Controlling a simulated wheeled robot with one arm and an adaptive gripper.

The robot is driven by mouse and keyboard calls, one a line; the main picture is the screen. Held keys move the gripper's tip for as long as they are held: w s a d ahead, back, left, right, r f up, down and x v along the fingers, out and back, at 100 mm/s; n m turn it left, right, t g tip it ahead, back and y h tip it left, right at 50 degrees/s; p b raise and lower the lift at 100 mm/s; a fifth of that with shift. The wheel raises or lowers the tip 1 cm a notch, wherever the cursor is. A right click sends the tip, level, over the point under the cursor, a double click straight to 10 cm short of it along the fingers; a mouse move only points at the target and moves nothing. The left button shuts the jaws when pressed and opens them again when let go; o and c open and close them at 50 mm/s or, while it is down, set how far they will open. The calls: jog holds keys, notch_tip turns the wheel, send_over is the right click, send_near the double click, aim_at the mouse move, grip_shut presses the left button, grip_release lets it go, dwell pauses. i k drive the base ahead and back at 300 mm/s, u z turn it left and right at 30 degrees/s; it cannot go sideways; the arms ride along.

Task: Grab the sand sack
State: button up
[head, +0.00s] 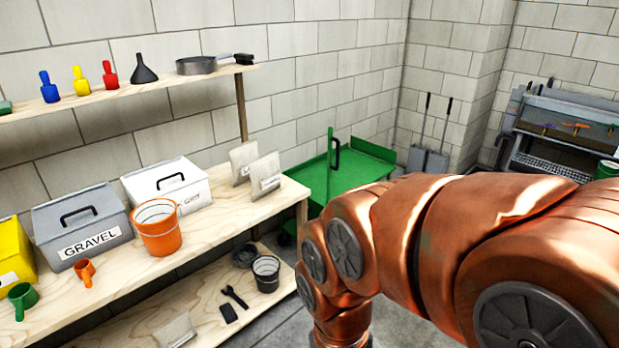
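Two small pale sacks stand at the right end of the middle shelf: a rear sack (241,161) and a front sack (265,174), close together and leaning. Another pale sack (176,331) lies on the lower shelf at the bottom edge of the view. The print on the sacks is too small to read, so I cannot tell which one is sand. My orange arm crosses the right side of the view and bends down at the bottom centre. My gripper is below the picture and out of view.
The wooden middle shelf (215,215) holds a grey GRAVEL box (80,225), a white box (165,185), a yellow box (12,255), an orange bucket (158,235) and two cups. A black bucket (266,274) stands below. A green cart (345,170) is behind.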

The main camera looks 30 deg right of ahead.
aim_at(240, 155)
jog(key=z, duration=0.75)
jog(key=k, duration=1)
jog(key=z, duration=0.85)
jog(key=i, duration=3.1)
jog(key=u, duration=0.9)
jog(key=i, duration=1)
jog(key=u, duration=1.7)
jog(key=i, duration=0.7)
jog(key=u, duration=0.55)
